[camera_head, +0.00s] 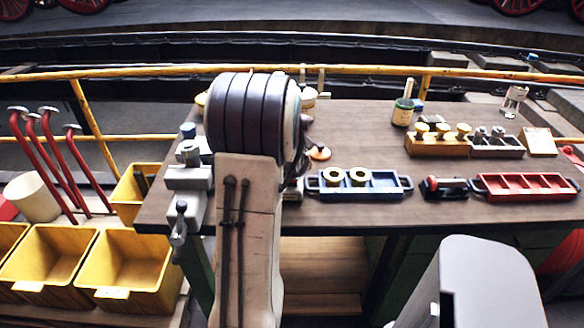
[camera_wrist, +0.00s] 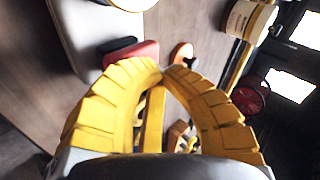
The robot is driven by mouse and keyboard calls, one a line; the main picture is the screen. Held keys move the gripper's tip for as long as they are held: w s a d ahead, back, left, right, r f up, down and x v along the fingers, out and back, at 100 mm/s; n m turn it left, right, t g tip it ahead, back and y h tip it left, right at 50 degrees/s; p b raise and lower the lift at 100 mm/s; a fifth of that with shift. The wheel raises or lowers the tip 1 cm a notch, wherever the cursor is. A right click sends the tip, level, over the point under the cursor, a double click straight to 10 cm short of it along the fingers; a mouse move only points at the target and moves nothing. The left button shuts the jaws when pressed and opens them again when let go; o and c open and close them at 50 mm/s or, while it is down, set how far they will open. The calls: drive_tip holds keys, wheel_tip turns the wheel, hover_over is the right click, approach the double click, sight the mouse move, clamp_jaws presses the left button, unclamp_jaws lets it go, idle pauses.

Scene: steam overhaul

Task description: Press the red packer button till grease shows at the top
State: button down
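My gripper (camera_wrist: 164,72) shows in the wrist view as two ridged yellow fingers, with the tips together and nothing seen held between them. Just beyond the tips, slightly left, is a red piece (camera_wrist: 138,54) beside a dark block at the edge of a pale grey rounded plate (camera_wrist: 78,28). I cannot tell for sure that the red piece is the packer button. The tips look close to it, but contact is unclear. No grease can be made out. In the head view my arm hides the gripper and most of what stands behind it on the bench (camera_head: 365,137).
An orange disc (camera_head: 319,153) lies right of my arm; a blue tray (camera_head: 388,180) holds two yellow rings. A vise (camera_head: 188,180) and yellow bins (camera_head: 130,260) are left.

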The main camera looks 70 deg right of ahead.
drive_tip(key=shift+a, duration=0.1)
drive_tip(key=shift+r+p, duration=0.9)
drive_tip(key=shift+r, duration=0.55)
drive_tip(key=shift+r, duration=0.15)
drive_tip(key=shift+r+p, duration=1.5)
drive_tip(key=shift+r, duration=0.85)
